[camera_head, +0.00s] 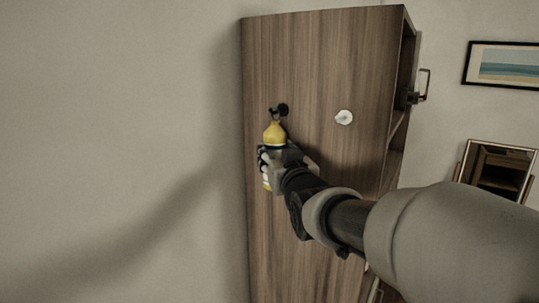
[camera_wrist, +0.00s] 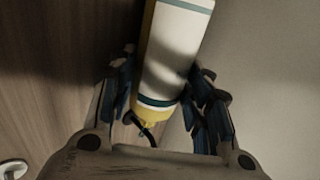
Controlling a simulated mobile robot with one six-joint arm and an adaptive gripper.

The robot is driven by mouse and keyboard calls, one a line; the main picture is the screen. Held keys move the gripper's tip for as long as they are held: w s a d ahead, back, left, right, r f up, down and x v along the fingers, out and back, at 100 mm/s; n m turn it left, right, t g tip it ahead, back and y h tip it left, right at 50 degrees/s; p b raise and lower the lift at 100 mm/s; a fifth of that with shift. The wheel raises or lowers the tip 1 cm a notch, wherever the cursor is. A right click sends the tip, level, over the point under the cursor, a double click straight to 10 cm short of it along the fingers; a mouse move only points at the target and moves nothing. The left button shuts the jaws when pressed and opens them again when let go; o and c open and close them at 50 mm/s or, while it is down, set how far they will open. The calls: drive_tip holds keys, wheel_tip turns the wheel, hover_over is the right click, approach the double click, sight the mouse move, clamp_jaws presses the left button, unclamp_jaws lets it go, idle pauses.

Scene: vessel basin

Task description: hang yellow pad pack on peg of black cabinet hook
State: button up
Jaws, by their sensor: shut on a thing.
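The yellow pad pack (camera_head: 274,131) is upright against the side of the wooden cabinet, its narrow yellow top just below the black cabinet hook (camera_head: 281,109). In the wrist view the pack (camera_wrist: 176,50) shows a pale label with dark bands and a yellow end. A thin dark curved piece (camera_wrist: 145,132) lies at that end; I cannot tell whether it is the pack's loop or part of the hook. My gripper (camera_head: 272,158) is shut on the pack's body, with a finger on each side in the wrist view (camera_wrist: 166,88). Whether pack and peg touch is unclear.
A white hook (camera_head: 344,117) sits on the same cabinet side (camera_head: 315,60), right of the black one; it also shows in the wrist view (camera_wrist: 13,169). A dark handle-like fitting (camera_head: 421,88) juts out at the cabinet's right. Bare wall (camera_head: 120,100) lies left.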

drive_tip(key=o, duration=1.1)
drive_tip(key=shift+o, duration=0.2)
drive_tip(key=s+d, duration=0.2)
drive_tip(key=s, duration=0.9)
drive_tip(key=s+d+f+g+h+b, duration=0.15)
drive_tip(key=s+f+b, duration=0.25)
drive_tip(key=f, duration=0.4)
drive_tip(key=s+d+f+m+g+b, duration=0.1)
drive_tip(key=s+d+f+g+b, duration=0.25)
drive_tip(key=f, duration=0.45)
drive_tip(key=s+d+f+g+h+b, duration=0.1)
drive_tip(key=s+f+b, duration=0.25)
drive_tip(key=f, duration=0.45)
drive_tip(key=s+d+f+m+g+b, duration=0.1)
drive_tip(key=s+d+f+g+b, duration=0.2)
drive_tip(key=s+f, duration=1.4)
drive_tip(key=f+g+h+b, duration=0.1)
drive_tip(key=g+b, duration=0.3)
drive_tip(key=b, duration=0.1)
drive_tip(key=shift+b, duration=0.4)
